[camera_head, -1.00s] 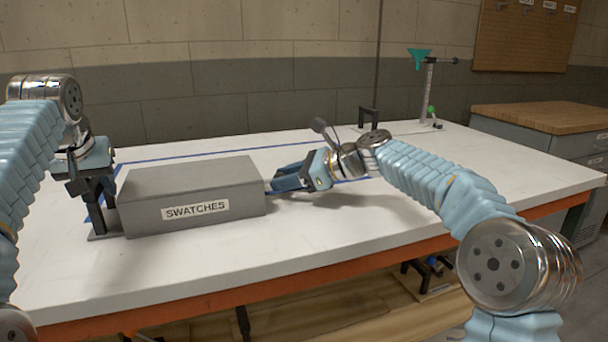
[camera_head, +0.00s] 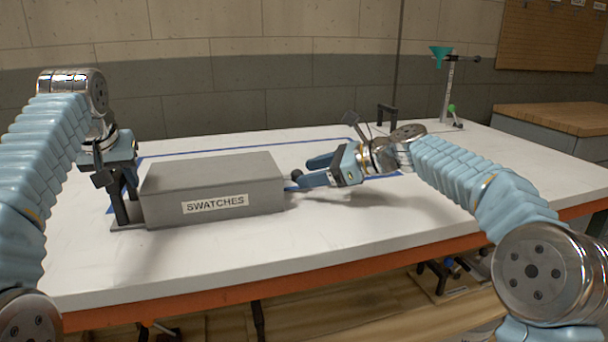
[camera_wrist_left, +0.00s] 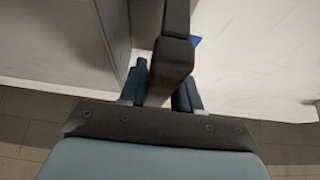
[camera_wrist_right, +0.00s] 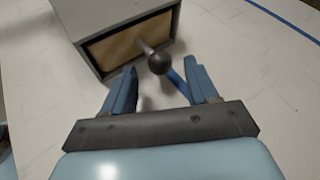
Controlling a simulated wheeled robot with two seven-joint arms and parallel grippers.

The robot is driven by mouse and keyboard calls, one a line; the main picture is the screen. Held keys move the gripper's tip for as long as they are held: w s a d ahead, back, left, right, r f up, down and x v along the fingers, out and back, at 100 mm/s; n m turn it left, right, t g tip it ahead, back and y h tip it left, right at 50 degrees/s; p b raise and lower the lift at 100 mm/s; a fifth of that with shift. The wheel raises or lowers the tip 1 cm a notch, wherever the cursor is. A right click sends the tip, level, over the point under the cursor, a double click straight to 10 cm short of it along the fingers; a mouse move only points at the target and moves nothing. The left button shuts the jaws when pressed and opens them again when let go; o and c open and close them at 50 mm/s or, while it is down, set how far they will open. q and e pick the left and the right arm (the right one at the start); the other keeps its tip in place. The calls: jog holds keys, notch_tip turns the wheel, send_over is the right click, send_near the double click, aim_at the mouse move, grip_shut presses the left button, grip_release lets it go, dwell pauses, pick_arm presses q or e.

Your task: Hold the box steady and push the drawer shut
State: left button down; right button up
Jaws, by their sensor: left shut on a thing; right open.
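The grey box (camera_head: 212,170) labelled SWATCHES lies on the white table. My left gripper (camera_head: 120,182) is at its left end, shut on a dark upright handle (camera_wrist_left: 172,58); the box wall shows beside it in the left wrist view. The drawer's tan front (camera_wrist_right: 125,45) sits within the box's open right end, with a dark round knob (camera_wrist_right: 160,64) on a short stem. The knob also shows in the head view (camera_head: 296,174). My right gripper (camera_wrist_right: 163,85) is open, its fingers apart and pointing at the knob, just short of the drawer front.
Blue tape (camera_head: 240,147) marks lines on the table (camera_head: 350,230) behind the box. A black bracket (camera_head: 387,112) and a stand with a teal funnel (camera_head: 441,55) are at the back right. The table's front is clear.

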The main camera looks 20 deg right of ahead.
pick_arm(q)
jog(key=shift+a, duration=0.1)
pick_arm(e)
jog(key=v, duration=0.9)
jog(key=shift+r, duration=0.1)
pick_arm(q)
jog(key=c, duration=0.7)
grip_release()
